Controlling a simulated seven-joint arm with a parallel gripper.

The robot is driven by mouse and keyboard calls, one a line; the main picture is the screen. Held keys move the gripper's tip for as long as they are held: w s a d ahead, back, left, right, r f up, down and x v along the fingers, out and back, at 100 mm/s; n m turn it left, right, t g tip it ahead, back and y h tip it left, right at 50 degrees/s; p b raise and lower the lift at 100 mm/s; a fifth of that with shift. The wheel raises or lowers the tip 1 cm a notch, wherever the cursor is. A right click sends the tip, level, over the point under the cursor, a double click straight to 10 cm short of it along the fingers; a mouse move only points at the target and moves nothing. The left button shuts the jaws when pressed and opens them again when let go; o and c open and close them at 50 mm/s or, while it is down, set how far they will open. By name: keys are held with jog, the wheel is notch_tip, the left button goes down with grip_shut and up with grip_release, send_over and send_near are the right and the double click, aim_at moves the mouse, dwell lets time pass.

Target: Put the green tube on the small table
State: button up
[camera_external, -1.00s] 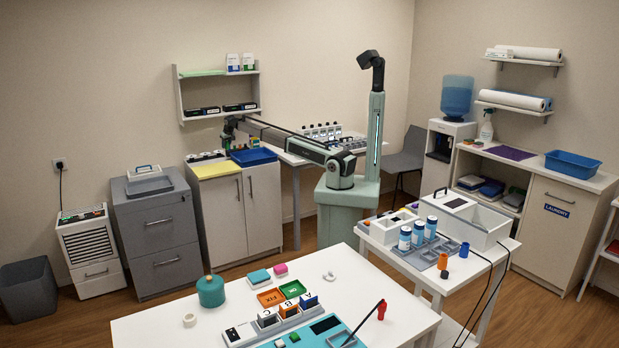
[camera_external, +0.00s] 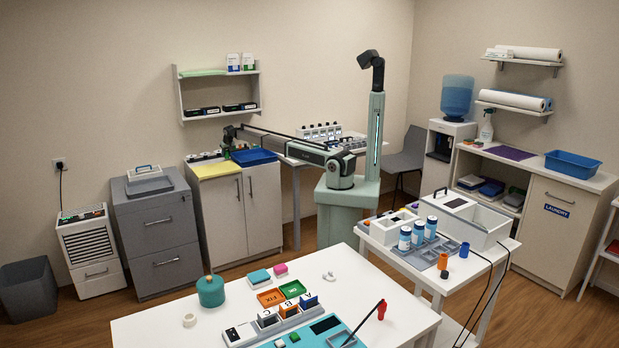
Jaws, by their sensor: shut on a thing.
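My gripper (camera_external: 227,152) is at the far left end of my outstretched arm, low over the top of the white two-door cabinet (camera_external: 236,210). It is among small items, between the yellow sheet and the blue tray. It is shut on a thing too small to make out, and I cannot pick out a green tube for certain. A small white table (camera_external: 509,243) stands at the right, far from my gripper. It carries blue-and-white bottles (camera_external: 405,239) in a grey rack, a white case and an orange cup (camera_external: 443,261).
The blue tray (camera_external: 254,157) and yellow sheet (camera_external: 213,170) lie on the cabinet. A wall shelf (camera_external: 219,112) hangs close above my gripper. A larger white table (camera_external: 160,326) in front holds blocks and a teal jar (camera_external: 210,291). Cables hang from the small table's right side.

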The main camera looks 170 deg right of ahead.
jog(key=shift+f, duration=1.3)
jog(key=shift+f, duration=0.1)
jog(key=o, duration=0.7)
jog(key=v, duration=1.2)
